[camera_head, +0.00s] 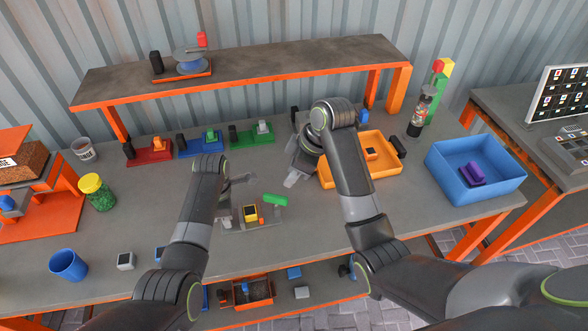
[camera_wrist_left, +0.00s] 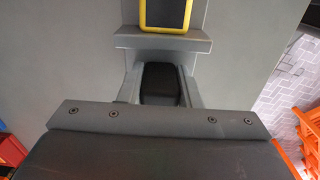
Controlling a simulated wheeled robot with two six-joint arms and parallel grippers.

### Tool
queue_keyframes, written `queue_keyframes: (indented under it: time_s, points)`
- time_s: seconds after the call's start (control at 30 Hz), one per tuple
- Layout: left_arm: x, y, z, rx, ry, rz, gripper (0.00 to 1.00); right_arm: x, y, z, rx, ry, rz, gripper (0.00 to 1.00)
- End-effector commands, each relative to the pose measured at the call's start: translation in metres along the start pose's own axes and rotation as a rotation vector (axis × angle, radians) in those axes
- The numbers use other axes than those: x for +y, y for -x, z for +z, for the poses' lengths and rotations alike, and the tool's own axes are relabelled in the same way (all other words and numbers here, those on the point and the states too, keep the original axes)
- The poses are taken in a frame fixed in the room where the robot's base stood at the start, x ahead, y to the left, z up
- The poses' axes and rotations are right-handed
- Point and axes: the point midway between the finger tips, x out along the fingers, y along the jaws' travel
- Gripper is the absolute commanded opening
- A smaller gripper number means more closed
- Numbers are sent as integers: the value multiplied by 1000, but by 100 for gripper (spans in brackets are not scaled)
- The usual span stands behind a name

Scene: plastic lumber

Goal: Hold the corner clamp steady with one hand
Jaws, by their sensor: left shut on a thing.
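What I take to be the corner clamp (camera_head: 268,219) is a grey fixture with a yellow-framed dark block (camera_head: 250,213) and a green handle (camera_head: 275,200), lying mid-table. My left gripper (camera_head: 229,199) is at its left side. In the left wrist view, the fingers of my left gripper (camera_wrist_left: 160,88) are closed on a black block-like grip (camera_wrist_left: 159,82). A grey ledge and the yellow-framed block (camera_wrist_left: 165,12) lie just beyond. My right gripper (camera_head: 293,179) hangs behind and right of the clamp, apart from it; its finger opening is unclear.
Red (camera_head: 149,152), blue (camera_head: 202,144) and green (camera_head: 252,134) fixtures stand in a row at the back. An orange tray (camera_head: 385,180) and a blue bin (camera_head: 497,190) are to the right. A blue cup (camera_head: 68,265) stands at the front left. A raised shelf (camera_head: 250,66) runs along the back.

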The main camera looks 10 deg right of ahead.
Motion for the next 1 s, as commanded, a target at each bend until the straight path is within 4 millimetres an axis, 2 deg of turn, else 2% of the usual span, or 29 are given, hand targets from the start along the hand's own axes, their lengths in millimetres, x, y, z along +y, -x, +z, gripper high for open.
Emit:
queue_keyframes:
  time_s: [0.13, 0.17, 0.33, 0.6, 0.73, 0.87, 1.0]
  points:
    - [0, 0, 0, 0, 0, 1, 0, 0, 0, 0, 0, 0, 0, 38]
    - [0, 0, 0, 0, 0, 1, 35, 0, 0, 0, 0, 0, 0, 38]
    - [0, 0, 0, 0, 0, 1, 56, 0, 0, 0, 0, 0, 0, 38]
    - [0, 1, 0, 0, 0, 1, 56, 0, 0, 0, 1, 0, 0, 38]
    - [1, 8, 0, 0, 0, 3, 56, 0, 0, 0, 1, 0, 0, 38]
    - [1, 27, 0, -1, 0, 4, 56, 0, 0, 0, 1, 0, 0, 38]
    - [1, 57, 0, -1, 0, 6, 56, 0, 0, 0, 1, 0, 0, 38]
